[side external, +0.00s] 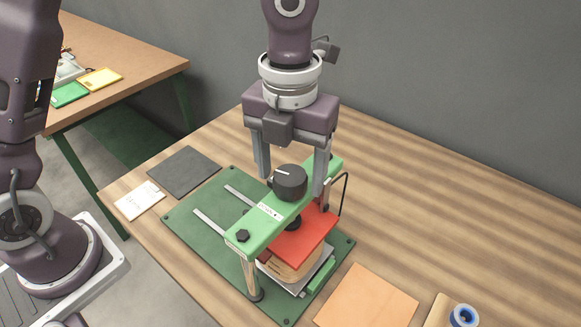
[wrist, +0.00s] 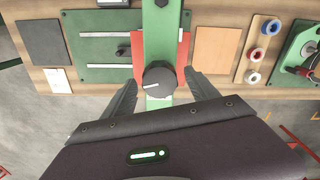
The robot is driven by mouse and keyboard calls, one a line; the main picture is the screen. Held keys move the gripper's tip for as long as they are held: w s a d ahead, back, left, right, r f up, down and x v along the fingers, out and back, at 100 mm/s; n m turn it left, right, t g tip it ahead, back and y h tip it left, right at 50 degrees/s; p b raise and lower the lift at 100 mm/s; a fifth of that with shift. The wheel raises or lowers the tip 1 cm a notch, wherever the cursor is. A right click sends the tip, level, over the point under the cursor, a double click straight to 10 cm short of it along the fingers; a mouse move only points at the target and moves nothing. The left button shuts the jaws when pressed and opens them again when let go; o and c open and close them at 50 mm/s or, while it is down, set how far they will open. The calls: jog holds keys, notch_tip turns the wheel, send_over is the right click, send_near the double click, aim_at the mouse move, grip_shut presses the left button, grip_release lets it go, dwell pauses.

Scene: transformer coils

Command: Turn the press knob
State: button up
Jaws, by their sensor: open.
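The press knob (side external: 290,182) is a dark round knob with a light pointer line, on top of the press's green crossbar (side external: 247,236). In the wrist view the knob (wrist: 159,78) sits between my fingers, its line pointing left. Under the crossbar a red plate (side external: 304,238) lies over a tan coil block (side external: 290,266) on the green base (side external: 190,222). My gripper (side external: 292,188) is open, pointing down, one finger on each side of the knob. In the wrist view the gripper (wrist: 163,92) shows gaps between both fingers and the knob.
A dark grey pad (side external: 184,172) and a white card (side external: 140,200) lie left of the press. A tan sheet (side external: 367,298) lies right of it, near a blue ring spool (side external: 463,315). A bent black rod (side external: 344,192) stands near my right finger.

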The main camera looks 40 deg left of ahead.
aim_at(289, 175)
notch_tip(289, 175, up, 7)
jog(key=shift+r, duration=0.1)
dwell(0.3)
jog(key=s+a+n+t, duration=0.2)
jog(key=s+a+n, duration=0.6)
jog(key=n, duration=0.8)
jog(key=s+a+n+t, duration=0.3)
jog(key=s+a+n, duration=0.4)
jog(key=n, duration=1)
jog(key=shift+s+a+r+t, duration=0.2)
jog(key=shift+s+a+t, duration=0.15)
jog(key=shift+a, duration=0.6)
jog(key=shift+r, duration=0.1)
